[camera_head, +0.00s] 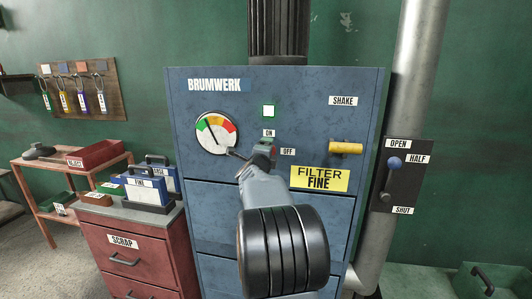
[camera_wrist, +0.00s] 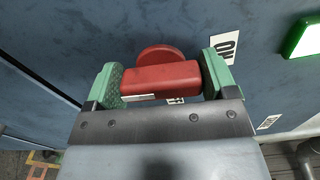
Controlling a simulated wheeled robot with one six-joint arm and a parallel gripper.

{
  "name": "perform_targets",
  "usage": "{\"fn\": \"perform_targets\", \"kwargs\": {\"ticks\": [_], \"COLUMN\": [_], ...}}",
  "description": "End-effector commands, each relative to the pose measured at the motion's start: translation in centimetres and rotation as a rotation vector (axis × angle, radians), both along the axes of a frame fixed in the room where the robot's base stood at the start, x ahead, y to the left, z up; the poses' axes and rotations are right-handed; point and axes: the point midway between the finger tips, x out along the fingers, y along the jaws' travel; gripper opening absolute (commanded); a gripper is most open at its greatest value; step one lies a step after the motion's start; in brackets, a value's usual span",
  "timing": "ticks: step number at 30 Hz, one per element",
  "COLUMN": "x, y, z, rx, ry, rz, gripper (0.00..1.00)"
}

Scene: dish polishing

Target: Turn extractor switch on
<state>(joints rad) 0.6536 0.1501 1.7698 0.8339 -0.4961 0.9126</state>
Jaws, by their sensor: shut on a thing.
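The extractor switch is a red rotary knob with a bar-shaped handle (camera_wrist: 160,78) on the front of the blue BRUMWERK cabinet (camera_head: 350,110). In the wrist view my gripper (camera_wrist: 166,80) has its green pads on both ends of the bar, shut on it. One end of the bar lies towards the ON label (camera_wrist: 224,49). In the head view my gripper (camera_head: 258,156) covers most of the switch, between the ON label (camera_head: 269,133) and the OFF label (camera_head: 288,152). A square green lamp (camera_head: 268,111) above it is lit.
A dial gauge (camera_head: 216,132) sits left of the switch. A yellow SHAKE handle (camera_head: 346,148) and a blue-knobbed lever (camera_head: 394,163) are to the right. A red SCRAP cabinet (camera_head: 140,262) with blue filter boxes (camera_head: 148,193) on top stands at the left.

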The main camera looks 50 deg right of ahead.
Motion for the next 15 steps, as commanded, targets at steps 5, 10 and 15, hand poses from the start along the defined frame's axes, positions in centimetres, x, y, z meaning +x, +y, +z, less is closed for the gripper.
{"fn": "perform_targets", "kwargs": {"ticks": [5,10,15], "x": [0.01,0.01,0.01], "y": [0.00,0.01,0.00], "z": [0.01,-0.04,-0.06], "rx": [-0.039,-0.060,-0.069], "ry": [0.061,0.095,0.108], "rz": [0.000,0.000,0.000], "gripper": [0.55,0.55,0.55]}}
